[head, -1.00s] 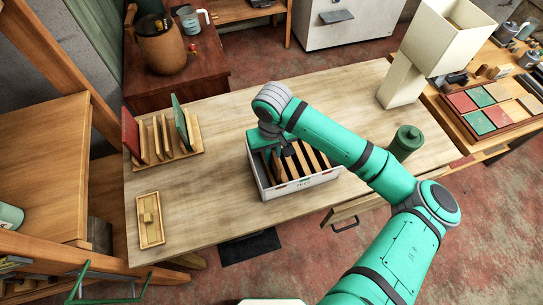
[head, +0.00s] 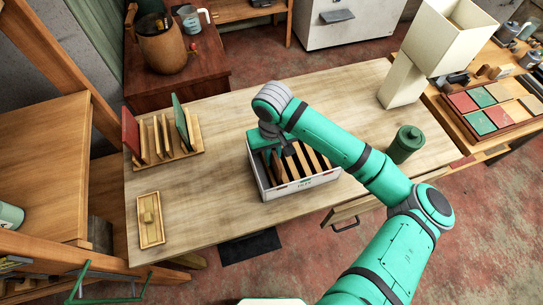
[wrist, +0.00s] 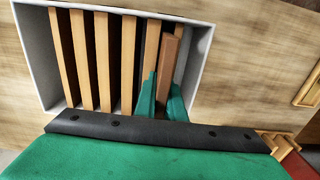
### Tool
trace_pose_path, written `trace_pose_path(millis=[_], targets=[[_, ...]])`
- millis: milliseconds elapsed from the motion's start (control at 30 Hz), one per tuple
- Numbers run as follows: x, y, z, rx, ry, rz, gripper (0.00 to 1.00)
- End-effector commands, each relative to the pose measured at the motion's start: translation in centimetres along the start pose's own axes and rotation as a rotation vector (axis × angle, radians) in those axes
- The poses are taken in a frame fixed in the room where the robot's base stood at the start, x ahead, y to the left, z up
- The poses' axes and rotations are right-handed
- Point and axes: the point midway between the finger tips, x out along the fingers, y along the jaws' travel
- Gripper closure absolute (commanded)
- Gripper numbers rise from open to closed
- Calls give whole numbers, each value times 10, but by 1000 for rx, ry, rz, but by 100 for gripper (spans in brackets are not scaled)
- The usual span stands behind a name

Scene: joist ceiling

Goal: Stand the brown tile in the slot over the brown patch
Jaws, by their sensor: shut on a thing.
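The brown tile (wrist: 169,62) is between my gripper's two green fingertips (wrist: 162,98) in the wrist view. My gripper is shut on it. In the head view my gripper (head: 277,152) reaches down into the crate (head: 300,190), and my arm hides part of the crate. The wooden slotted rack (head: 178,156) stands at the table's left, with a red tile (head: 130,133) and a green tile (head: 181,121) upright in it. I cannot make out the brown patch.
A small wooden tray (head: 151,232) with a block lies at the table's front left. A green canister (head: 406,143) and a cream lamp (head: 404,78) stand on the right. The tabletop (head: 222,160) between rack and crate is clear.

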Motion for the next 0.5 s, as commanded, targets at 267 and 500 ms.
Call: trace_pose_path(millis=[267, 500], targets=[[10, -4, 9, -5, -30, -5, 100], [9, -5, 9, -5, -31, -5, 73]])
